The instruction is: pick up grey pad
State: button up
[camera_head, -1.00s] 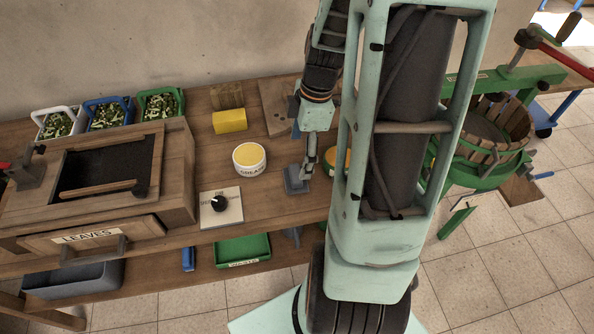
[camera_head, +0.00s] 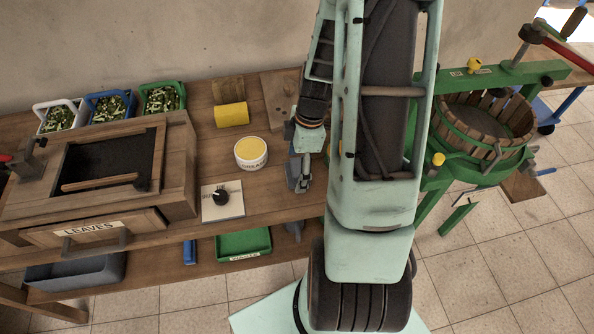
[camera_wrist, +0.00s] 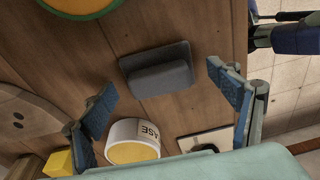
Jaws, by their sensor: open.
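The grey pad (camera_wrist: 158,68) lies on the wooden bench top, a dark block with a raised part along one side. In the head view the pad (camera_head: 292,186) is partly hidden behind my gripper (camera_head: 303,180). In the wrist view my gripper (camera_wrist: 160,80) is open and empty, with a blue-padded finger on each side of the pad in the picture. The fingers look to be above the pad, apart from it; the exact height I cannot tell.
A white grease tub (camera_head: 251,153) and a dial plate (camera_head: 222,203) stand left of the pad. A yellow roll (camera_head: 231,115) is behind. The leaves box (camera_head: 100,180) fills the left; a green press (camera_head: 480,140) stands right. A green-rimmed round thing (camera_wrist: 80,4) shows in the wrist view.

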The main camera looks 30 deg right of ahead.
aim_at(295, 166)
jog(key=c, duration=1.2)
jog(key=shift+c, duration=0.2)
jog(key=shift+r, duration=0.1)
jog(key=shift+w+r, duration=0.1)
jog(key=shift+r, duration=0.3)
notch_tip(295, 166, up, 2)
jog(key=shift+d+r, duration=0.1)
jog(key=shift+r, duration=0.05)
jog(key=s+d+r, duration=0.6)
jog(key=s+r, duration=0.3)
jog(key=s, duration=0.3)
jog(key=shift+s+d+r, duration=0.2)
jog(key=shift+d+r, duration=0.15)
jog(key=shift+r, duration=0.05)
